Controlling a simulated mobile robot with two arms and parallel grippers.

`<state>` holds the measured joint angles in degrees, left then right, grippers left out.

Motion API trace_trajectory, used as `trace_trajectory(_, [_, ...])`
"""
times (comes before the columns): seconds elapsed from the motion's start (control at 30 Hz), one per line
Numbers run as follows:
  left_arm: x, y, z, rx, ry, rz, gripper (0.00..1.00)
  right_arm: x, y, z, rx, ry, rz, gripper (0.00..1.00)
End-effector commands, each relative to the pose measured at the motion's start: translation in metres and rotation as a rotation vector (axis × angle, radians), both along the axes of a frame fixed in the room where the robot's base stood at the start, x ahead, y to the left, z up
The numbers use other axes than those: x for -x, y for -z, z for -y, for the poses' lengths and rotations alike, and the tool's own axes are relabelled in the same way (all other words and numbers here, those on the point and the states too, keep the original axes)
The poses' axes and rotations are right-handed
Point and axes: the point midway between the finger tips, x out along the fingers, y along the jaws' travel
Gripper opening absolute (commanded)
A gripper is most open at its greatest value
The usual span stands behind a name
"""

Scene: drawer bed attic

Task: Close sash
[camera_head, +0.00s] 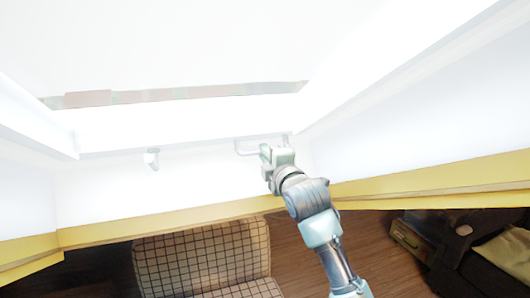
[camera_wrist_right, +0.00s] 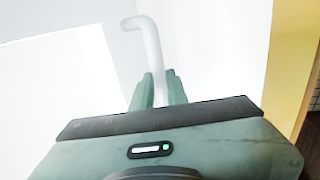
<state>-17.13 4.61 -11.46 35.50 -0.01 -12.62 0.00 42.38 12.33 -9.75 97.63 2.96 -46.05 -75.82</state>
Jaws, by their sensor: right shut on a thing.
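The white sash (camera_head: 180,122) is a slanted roof window frame across the upper part of the head view. A pale bar handle (camera_head: 245,149) sits on its lower edge, right of the middle. My right gripper (camera_head: 270,152) is at the right part of this handle. In the right wrist view the handle (camera_wrist_right: 150,42) runs down between the two green fingers of my right gripper (camera_wrist_right: 158,90), which is shut on it. The fingertips hide part of the handle. My left gripper is in neither view.
A small white knob (camera_head: 151,160) is on the frame left of the handle. A yellow wooden ledge (camera_head: 160,222) runs below the white window recess. A checked seat (camera_head: 205,260) stands below, with dark wooden floor (camera_head: 300,255) to its right. Dark furniture (camera_head: 455,245) is at the lower right.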

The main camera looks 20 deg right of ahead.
Motion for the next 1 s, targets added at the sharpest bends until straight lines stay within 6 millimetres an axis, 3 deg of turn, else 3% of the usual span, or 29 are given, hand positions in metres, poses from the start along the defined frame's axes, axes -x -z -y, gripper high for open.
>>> trace_trajectory(0.03, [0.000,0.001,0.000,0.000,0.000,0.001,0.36,-0.002,0.018,-0.002,0.002,-0.002,-0.037,0.23])
trace_trajectory(0.1, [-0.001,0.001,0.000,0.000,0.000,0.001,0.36,-0.002,0.018,-0.002,0.002,-0.002,-0.037,0.36])
trace_trajectory(0.67, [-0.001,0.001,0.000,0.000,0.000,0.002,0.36,0.000,0.011,-0.001,0.002,0.000,-0.023,0.36])
trace_trajectory(0.77, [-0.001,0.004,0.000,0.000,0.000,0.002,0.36,0.007,0.011,0.000,0.002,0.001,-0.021,0.36])
trace_trajectory(1.0, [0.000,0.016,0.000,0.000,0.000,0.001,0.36,0.046,0.014,0.001,0.005,0.000,-0.022,0.36])
